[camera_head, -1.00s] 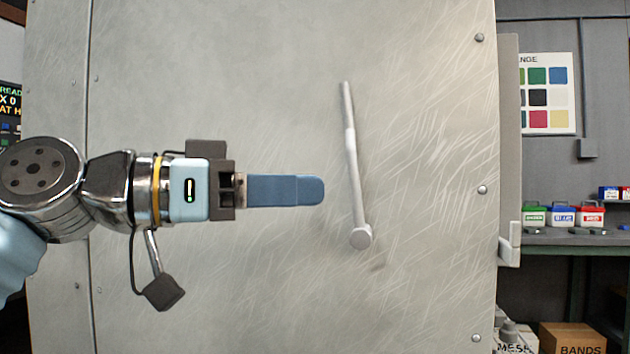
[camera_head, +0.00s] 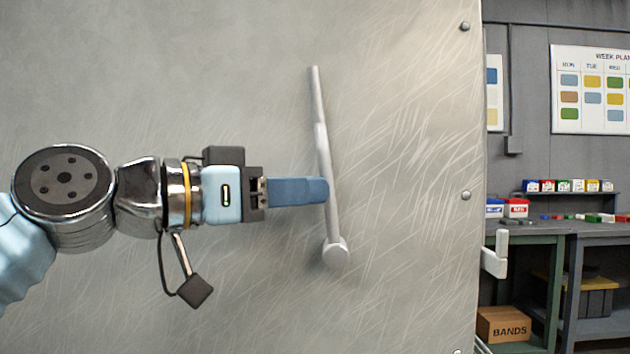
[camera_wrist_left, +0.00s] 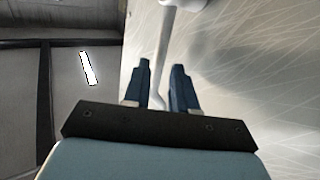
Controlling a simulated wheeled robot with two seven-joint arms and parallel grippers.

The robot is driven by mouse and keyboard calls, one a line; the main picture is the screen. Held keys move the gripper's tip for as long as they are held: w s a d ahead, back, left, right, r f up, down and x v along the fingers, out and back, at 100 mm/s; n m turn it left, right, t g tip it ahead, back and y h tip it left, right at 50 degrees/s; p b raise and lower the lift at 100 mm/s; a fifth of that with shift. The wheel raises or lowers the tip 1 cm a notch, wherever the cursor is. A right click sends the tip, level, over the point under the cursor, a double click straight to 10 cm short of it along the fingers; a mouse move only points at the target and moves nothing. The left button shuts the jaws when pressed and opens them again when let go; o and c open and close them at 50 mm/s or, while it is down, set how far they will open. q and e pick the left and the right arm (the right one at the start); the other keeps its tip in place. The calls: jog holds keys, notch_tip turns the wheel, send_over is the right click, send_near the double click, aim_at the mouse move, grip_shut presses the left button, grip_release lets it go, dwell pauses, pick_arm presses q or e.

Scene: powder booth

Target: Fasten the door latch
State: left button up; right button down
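The door (camera_head: 410,130) is a large scratched grey metal panel filling the middle of the head view. Its latch is a pale grey lever (camera_head: 319,110), nearly upright and leaning slightly left at the top, with a round pivot (camera_head: 336,252) at its lower end. My left gripper (camera_head: 322,190) reaches in from the left, its blue fingertips at the lever's middle. In the left wrist view, the two blue fingers (camera_wrist_left: 162,70) stand apart with the lever (camera_wrist_left: 161,50) showing between them. I cannot tell whether they touch it. My right gripper is not in view.
A pale hook-shaped bracket (camera_head: 497,256) sits at the door's right edge, lower than the gripper. Beyond it stand a workbench (camera_head: 522,240) with small coloured containers, a cardboard box (camera_head: 504,324) marked BANDS and a wall planner (camera_head: 592,90). The door face around the lever is clear.

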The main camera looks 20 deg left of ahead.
pick_arm(q)
jog(key=x, duration=0.2)
jog(key=shift+w+d, duration=0.25)
grip_shut()
